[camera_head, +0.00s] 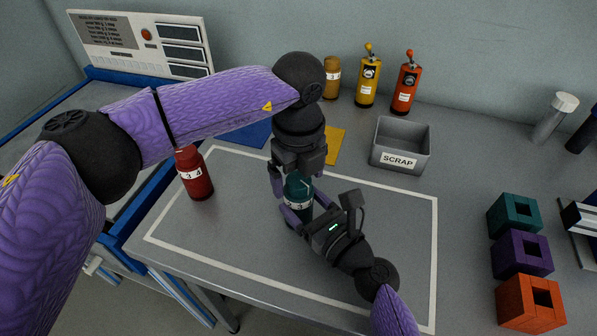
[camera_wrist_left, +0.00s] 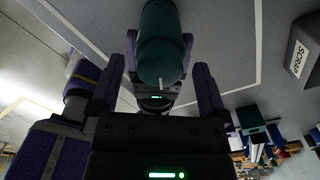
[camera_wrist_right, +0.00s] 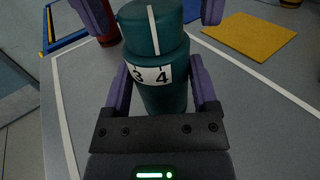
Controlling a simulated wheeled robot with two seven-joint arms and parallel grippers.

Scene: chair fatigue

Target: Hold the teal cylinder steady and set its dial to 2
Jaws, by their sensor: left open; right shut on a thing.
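The teal cylinder (camera_head: 299,190) stands upright inside the white outline on the table. In the right wrist view its teal body (camera_wrist_right: 162,97) carries a white number band showing 3 and 4, and its top dial (camera_wrist_right: 152,28) has a white pointer line. My right gripper (camera_head: 296,213) is shut on the cylinder's body from the front. My left gripper (camera_head: 290,186) comes from above, open, with its fingers on either side of the cylinder's top.
A red cylinder (camera_head: 195,175) stands left, near the outline. A grey SCRAP bin (camera_head: 400,147) and yellow, orange and brown containers stand behind. Teal, purple and orange blocks (camera_head: 522,252) sit right. A yellow mat (camera_head: 335,146) lies behind the grippers.

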